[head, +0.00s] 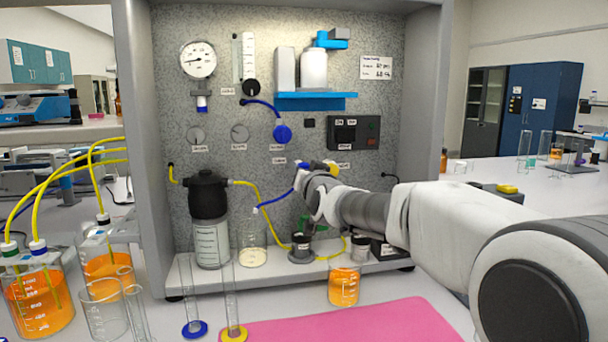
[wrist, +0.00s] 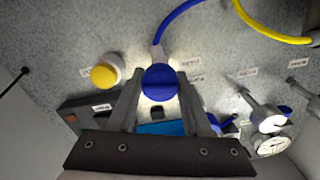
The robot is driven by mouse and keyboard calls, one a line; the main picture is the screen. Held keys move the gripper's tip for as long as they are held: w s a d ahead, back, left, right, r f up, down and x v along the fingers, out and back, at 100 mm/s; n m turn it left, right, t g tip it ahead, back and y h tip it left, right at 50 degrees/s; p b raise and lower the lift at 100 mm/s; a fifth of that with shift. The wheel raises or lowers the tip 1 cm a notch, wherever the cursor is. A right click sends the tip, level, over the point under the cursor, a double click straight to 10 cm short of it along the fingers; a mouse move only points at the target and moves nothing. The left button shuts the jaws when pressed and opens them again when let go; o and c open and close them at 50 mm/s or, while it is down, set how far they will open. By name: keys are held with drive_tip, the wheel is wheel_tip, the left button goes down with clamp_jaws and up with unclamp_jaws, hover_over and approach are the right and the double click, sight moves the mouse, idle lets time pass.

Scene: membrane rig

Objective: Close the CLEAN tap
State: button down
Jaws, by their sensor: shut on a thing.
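In the wrist view, a round blue tap knob (wrist: 160,80) on the speckled panel sits between the fingers of my gripper (wrist: 162,92). My gripper is shut on it, one finger on each side. A blue tube (wrist: 172,27) joins its fitting. A small label (wrist: 187,62) beside it is too blurred to read, so I cannot tell from lettering that it is the CLEAN tap. In the head view, my wrist and hand hide most of this tap. The turn of its handle cannot be made out.
A yellow knob (wrist: 105,74) stands close beside my gripper in the wrist view. Another blue knob (head: 283,133) is above on the panel. Below are a flask (head: 253,250), a black-topped bottle (head: 211,240) and a beaker of orange liquid (head: 344,287). A pink mat (head: 345,325) lies in front.

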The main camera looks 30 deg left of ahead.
drive_tip(key=m+b, duration=0.2)
drive_tip(key=m, duration=0.2)
drive_tip(key=shift+f, duration=0.15)
drive_tip(key=m+b, duration=0.1)
drive_tip(key=m, duration=0.3)
drive_tip(key=shift+w+b, duration=0.1)
drive_tip(key=shift+b, duration=0.2)
drive_tip(key=m+b, duration=0.1)
drive_tip(key=m, duration=0.3)
drive_tip(key=shift+d+m, duration=0.1)
drive_tip(key=shift+m, duration=0.2)
drive_tip(key=shift+m+b, duration=0.7)
drive_tip(key=shift+m, duration=1.2)
drive_tip(key=shift+c, duration=1.7)
unclamp_jaws()
